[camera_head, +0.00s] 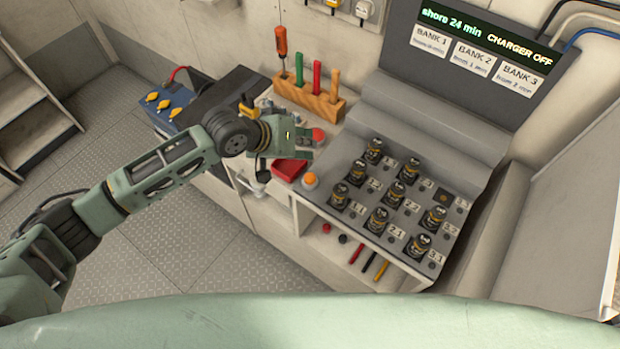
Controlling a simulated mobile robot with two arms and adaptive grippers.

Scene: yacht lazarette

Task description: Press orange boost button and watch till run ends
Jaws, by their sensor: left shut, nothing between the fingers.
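The orange boost button (310,179) is a round cap on a pale base near the front left edge of the grey bench. My left gripper (303,147) reaches in from the left, shut and empty. In the picture its fingertips are a little above the orange button, with a visible gap between them. The dark display (485,37) on the back wall reads "shore 24 min" and "CHARGER OFF". Cards below it are labelled BANK 1, BANK 2 and BANK 3. My right gripper is not in view.
A red round button (318,135) and a red tray (289,169) are close to my gripper. A wooden block (323,104) holds upright tools behind. Several dark cylindrical units (380,220) stand on the charger panel at right. A battery (165,105) is at left.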

